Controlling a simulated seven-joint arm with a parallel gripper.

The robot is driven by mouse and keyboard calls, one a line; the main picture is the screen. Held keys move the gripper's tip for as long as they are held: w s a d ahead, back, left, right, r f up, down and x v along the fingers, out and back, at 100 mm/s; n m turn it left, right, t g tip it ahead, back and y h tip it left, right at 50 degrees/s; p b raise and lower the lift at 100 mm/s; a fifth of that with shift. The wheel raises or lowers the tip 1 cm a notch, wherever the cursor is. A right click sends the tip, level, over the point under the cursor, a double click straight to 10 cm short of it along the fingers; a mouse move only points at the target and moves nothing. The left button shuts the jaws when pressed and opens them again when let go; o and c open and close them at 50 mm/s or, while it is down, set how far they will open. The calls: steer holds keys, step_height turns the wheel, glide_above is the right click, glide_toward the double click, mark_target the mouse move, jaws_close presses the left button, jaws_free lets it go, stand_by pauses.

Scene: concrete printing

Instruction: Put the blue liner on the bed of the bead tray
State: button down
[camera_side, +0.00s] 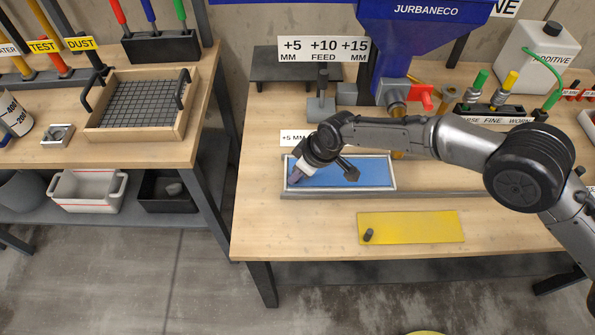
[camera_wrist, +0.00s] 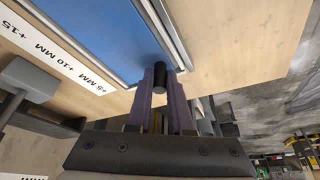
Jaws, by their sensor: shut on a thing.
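The blue liner (camera_side: 350,174) is a flat blue sheet inside the pale rim of the bead tray (camera_side: 394,172) on the right-hand bench. It looks level within the rim; I cannot tell whether it rests fully on the bed. The liner (camera_wrist: 105,35) also shows in the wrist view, beside the tray's rim (camera_wrist: 166,35). My gripper (camera_side: 295,177) is low over the liner's left end in the side view. In the wrist view my gripper (camera_wrist: 159,82) is shut on the liner's dark knob (camera_wrist: 158,78). My wrist hides part of the liner and the rim behind it.
A yellow liner (camera_side: 415,228) with a dark knob lies on the bench in front of the tray. A grey rail (camera_side: 350,196) runs between them.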

steer(key=c, duration=0.8)
jaws_free()
steer(key=shift+f, duration=0.1)
steer(key=shift+d+r, duration=0.1)
steer(key=shift+r, duration=0.35)
steer(key=v, duration=1.1)
steer(key=shift+s+r, duration=0.1)
steer(key=shift+r, duration=0.1)
